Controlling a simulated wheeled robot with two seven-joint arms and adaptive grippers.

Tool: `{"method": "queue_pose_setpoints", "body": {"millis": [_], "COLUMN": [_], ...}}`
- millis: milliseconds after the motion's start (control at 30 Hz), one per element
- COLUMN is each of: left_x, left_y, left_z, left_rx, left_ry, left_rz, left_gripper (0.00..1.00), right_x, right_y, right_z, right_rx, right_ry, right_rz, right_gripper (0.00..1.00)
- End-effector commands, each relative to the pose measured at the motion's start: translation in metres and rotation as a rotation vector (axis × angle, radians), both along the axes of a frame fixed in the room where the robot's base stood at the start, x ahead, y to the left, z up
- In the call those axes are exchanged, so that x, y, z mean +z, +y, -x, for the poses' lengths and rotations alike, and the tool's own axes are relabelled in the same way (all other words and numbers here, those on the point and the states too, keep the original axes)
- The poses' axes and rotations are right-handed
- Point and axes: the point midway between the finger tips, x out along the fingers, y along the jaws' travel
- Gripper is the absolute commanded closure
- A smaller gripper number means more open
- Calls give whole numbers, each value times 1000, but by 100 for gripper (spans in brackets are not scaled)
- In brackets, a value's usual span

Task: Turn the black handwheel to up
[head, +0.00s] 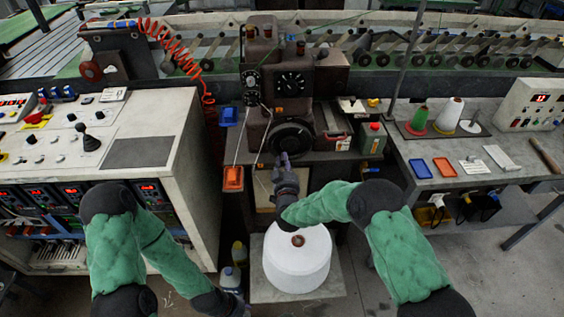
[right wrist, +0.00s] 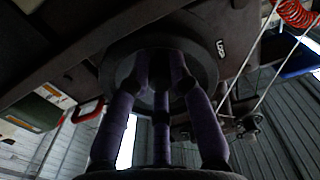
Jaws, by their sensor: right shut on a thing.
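The black handwheel (head: 291,138) is a dark round wheel on the front of the brown machine in the middle of the head view. My right gripper (head: 283,158) reaches up to its lower front and is shut on it. In the right wrist view the handwheel (right wrist: 118,67) is a dark disc, and the purple-grey fingers of my right gripper (right wrist: 161,62) close on its middle part, covering some of it. A small white label (right wrist: 220,47) shows beside the wheel's rim; its lettering is hard to read.
A white cone (head: 297,260) stands on a pale stand below my right arm. A control console (head: 150,125) is at left. A bench (head: 450,160) with thread spools and trays is at right. An orange pendant box (head: 232,178) hangs left of the wheel.

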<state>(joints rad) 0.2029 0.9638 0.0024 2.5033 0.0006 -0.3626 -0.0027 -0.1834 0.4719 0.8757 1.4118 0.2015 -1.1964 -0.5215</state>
Motion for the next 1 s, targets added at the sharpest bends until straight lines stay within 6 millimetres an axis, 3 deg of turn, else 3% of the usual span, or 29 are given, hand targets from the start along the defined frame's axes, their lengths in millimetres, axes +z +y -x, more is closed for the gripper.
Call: {"method": "queue_pose_setpoints", "body": {"millis": [500,1000], "left_x": [-3,-4], "left_y": [0,0], "left_z": [0,0], "left_rx": [0,0], "left_ry": [0,0], "left_rz": [0,0], "left_gripper": [60,60], "right_x": [-3,-3], "right_y": [-20,-24], "right_z": [-1,-1], "right_rx": [-3,-3], "right_ry": [-2,-2], "right_rz": [388,493], "right_gripper": [100,100]}}
